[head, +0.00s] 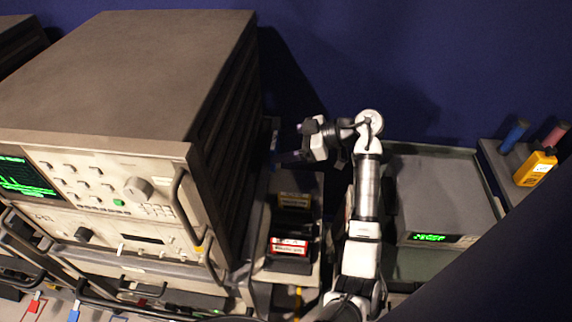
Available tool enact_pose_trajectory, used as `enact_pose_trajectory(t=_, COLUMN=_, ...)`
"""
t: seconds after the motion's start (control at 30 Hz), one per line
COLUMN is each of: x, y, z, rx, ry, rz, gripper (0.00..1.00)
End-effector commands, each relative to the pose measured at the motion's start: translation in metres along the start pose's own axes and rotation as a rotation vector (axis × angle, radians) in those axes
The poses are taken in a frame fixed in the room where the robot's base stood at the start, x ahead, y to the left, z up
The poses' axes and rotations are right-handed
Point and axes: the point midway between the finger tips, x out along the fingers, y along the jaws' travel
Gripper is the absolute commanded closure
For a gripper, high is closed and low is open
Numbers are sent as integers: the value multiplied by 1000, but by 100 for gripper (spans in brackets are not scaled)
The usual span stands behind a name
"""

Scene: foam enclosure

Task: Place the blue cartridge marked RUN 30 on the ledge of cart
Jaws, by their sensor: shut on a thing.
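My gripper (303,147) is above the back part of a narrow shelf (286,277), just right of the large instrument. It points left and is shut on a small dark blue thing (287,158), which looks like a cartridge. Its marking cannot be read, and the gripper partly hides it. On the shelf below stand a cartridge with a red and white label (289,247) and a dark one with a tan label (294,200). I cannot tell for sure which surface is the ledge of the cart.
The tall instrument stack (130,70) with a green screen is close left of my gripper. A grey box with a green display (440,195) stands right of my arm. Further right are a yellow meter (535,168) and blue (514,136) and red cylinders. A dark blue wall is behind.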

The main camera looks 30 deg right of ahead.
Motion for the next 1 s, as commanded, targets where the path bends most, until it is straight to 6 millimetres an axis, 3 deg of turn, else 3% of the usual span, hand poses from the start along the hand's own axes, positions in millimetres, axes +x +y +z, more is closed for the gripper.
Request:
enact_pose_trajectory(t=0.13, x=11, y=0, z=27, rx=4, ry=1, rz=-1, gripper=55)
enact_pose_trajectory(t=0.6, x=33, y=0, z=78, rx=2, ry=1, rz=0, gripper=55)
enact_pose_trajectory(t=1.0, x=35, y=0, z=84, rx=0, ry=0, rz=0, gripper=55)
